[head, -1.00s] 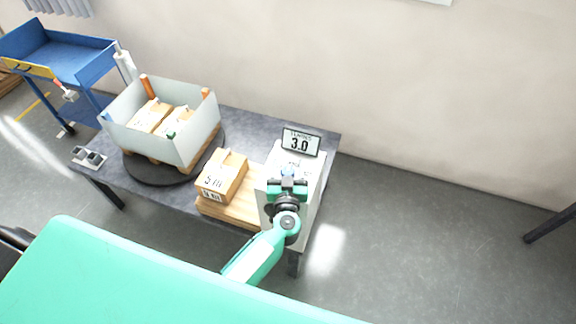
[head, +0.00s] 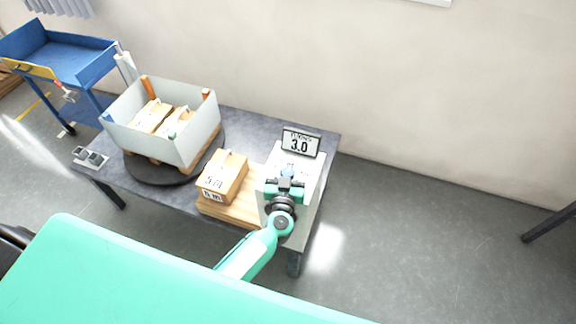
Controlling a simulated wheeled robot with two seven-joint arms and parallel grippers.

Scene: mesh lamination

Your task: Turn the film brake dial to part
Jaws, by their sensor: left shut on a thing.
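A pale panel box (head: 311,190) stands at the right end of the dark table, with a small sign (head: 300,142) reading 3.0 at its back. My left gripper (head: 287,176) is over the face of this box, shut on a small part there. That part is at the film brake dial's likely place, but the gripper hides most of it, so its setting cannot be read. My right gripper is not in view.
A carton (head: 222,177) sits on a wooden board left of the box. A walled pallet (head: 190,150) with cartons stands on a dark round turntable (head: 150,174). A blue cart (head: 70,62) is at the far left.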

